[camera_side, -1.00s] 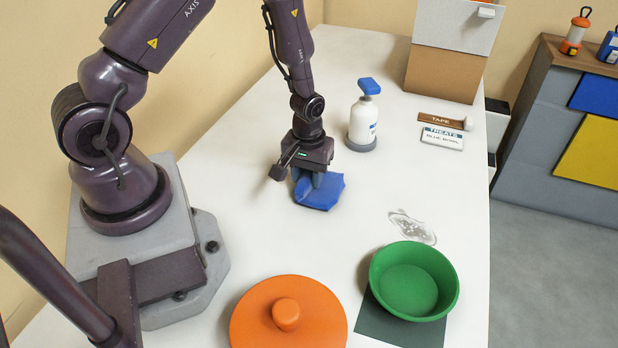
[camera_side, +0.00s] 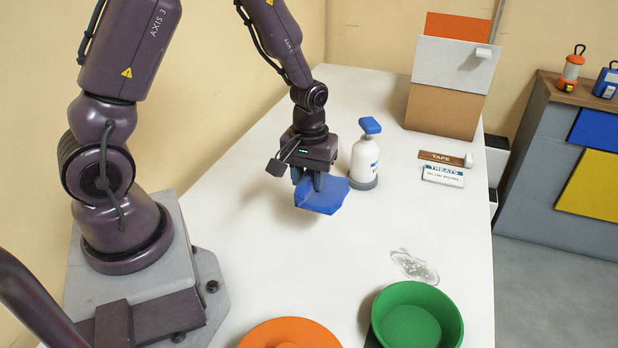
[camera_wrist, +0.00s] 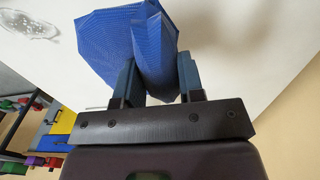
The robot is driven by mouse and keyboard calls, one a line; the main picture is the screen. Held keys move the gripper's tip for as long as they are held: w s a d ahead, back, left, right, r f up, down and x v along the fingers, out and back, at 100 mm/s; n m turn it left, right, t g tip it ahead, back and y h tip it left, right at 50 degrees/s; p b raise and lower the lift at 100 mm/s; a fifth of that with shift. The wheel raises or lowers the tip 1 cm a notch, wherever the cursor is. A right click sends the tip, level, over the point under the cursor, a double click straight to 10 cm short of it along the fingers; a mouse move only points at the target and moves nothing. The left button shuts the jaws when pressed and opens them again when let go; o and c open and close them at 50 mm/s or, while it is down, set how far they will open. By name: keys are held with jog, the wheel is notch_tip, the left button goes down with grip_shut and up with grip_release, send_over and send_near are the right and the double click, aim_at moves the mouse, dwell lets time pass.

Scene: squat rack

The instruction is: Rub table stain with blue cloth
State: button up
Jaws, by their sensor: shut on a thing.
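The blue cloth (camera_side: 322,196) is pinched in my gripper (camera_side: 306,184) and hangs a little above the white table (camera_side: 300,262), with a soft shadow under it. In the wrist view the cloth (camera_wrist: 125,45) bunches up between the two fingers of my gripper (camera_wrist: 158,78). The stain (camera_side: 414,267) is a grey, smudged patch on the table, to the right of and nearer than the cloth, apart from it. The stain also shows in the wrist view (camera_wrist: 30,24) at the upper left.
A white bottle with a blue top (camera_side: 365,158) stands close right of my gripper. A green bowl (camera_side: 415,318) and an orange lid (camera_side: 290,335) lie near the front. Labels (camera_side: 443,176) and a box (camera_side: 445,95) are at the back right. The table between cloth and stain is clear.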

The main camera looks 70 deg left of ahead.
jog(key=shift+d, duration=0.3)
jog(key=w+d+f+m, duration=0.2)
jog(key=w+d, duration=0.2)
jog(key=d, duration=0.3)
jog(key=n, duration=0.2)
send_over(376, 257)
jog(key=shift+s+a+f, duration=0.15)
jog(key=shift+f, duration=1.65)
jog(key=shift+s+a+f, duration=0.1)
jog(key=shift+f, duration=2.45)
jog(key=shift+w+d+r, duration=0.35)
jog(key=shift+w+r, duration=0.05)
jog(key=shift+c, duration=0.3)
jog(key=shift+w+d+f, duration=0.2)
jog(key=shift+w+d, duration=3.5)
jog(key=shift+d, duration=0.05)
jog(key=shift+s+a, duration=3.85)
jog(key=shift+a, duration=0.05)
jog(key=shift+s+a+r, duration=0.15)
jog(key=shift+r, duration=0.45)
jog(key=shift+s+a+r, duration=0.1)
jog(key=shift+r, duration=3.35)
